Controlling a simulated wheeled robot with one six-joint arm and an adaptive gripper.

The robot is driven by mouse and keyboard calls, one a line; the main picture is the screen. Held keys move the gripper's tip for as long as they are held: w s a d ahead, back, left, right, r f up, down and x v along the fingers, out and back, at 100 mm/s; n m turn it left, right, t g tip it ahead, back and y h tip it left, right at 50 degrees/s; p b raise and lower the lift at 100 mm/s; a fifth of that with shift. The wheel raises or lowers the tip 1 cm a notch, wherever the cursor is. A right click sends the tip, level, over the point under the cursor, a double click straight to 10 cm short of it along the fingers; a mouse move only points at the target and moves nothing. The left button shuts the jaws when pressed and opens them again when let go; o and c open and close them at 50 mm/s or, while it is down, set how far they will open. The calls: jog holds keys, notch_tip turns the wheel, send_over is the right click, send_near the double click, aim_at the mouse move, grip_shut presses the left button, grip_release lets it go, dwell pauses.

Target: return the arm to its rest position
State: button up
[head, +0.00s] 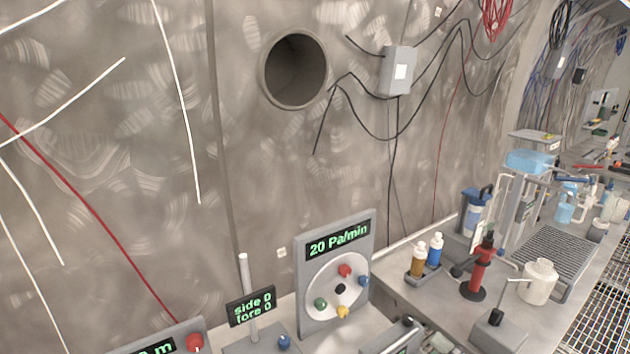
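Neither my arm nor my gripper shows in the head view, so the arm's pose and the gripper's opening cannot be seen. In front of me is a bench (390,283) against a steel wall. On it stands a grey panel (362,232) with a green readout of 20 Pa/min and a round dial with coloured knobs. Left of it is a post with a small display (252,306) reading "side 0, fore 0". A further unit with a red knob (194,342) is cut off at the bottom edge.
The wall has a round opening (295,70), a grey box (398,71) and loose cables. On the right are brown (418,260) and blue (435,250) bottles, a red stand (480,270), a white jar (538,282) and a grated tray (552,254). A grated floor (604,318) lies lower right.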

jog(key=s+f+h, duration=0.1)
jog(key=s+f, duration=0.1)
jog(key=f, duration=0.1)
jog(key=s+a+f+m+h, duration=0.1)
jog(key=f+h, duration=0.1)
jog(key=f, duration=0.2)
jog(key=s+a+f+h, duration=0.1)
jog(key=s+f, duration=0.1)
jog(key=f, duration=0.2)
jog(key=shift+s+a+m+h, duration=0.2)
jog(key=shift+s+m+h, duration=0.15)
jog(key=shift+m+h, duration=0.05)
jog(key=s+f+n+h, duration=0.1)
jog(key=s+f+h, duration=0.15)
jog(key=s, duration=0.35)
jog(key=s+f+h, duration=0.2)
jog(key=s+f, duration=0.2)
jog(key=s, duration=0.1)
jog(key=s+a+r+n, duration=0.1)
jog(key=s+n, duration=0.4)
jog(key=s, duration=0.6)
jog(key=s+a+r+n, duration=0.1)
jog(key=s+r+n, duration=0.3)
jog(key=s, duration=0.6)
jog(key=shift+s+a+r+n, duration=0.2)
jog(key=shift+s+r+n, duration=0.15)
jog(key=shift+n, duration=0.15)
jog(key=shift+w+h, duration=0.1)
jog(key=shift+h, duration=0.15)
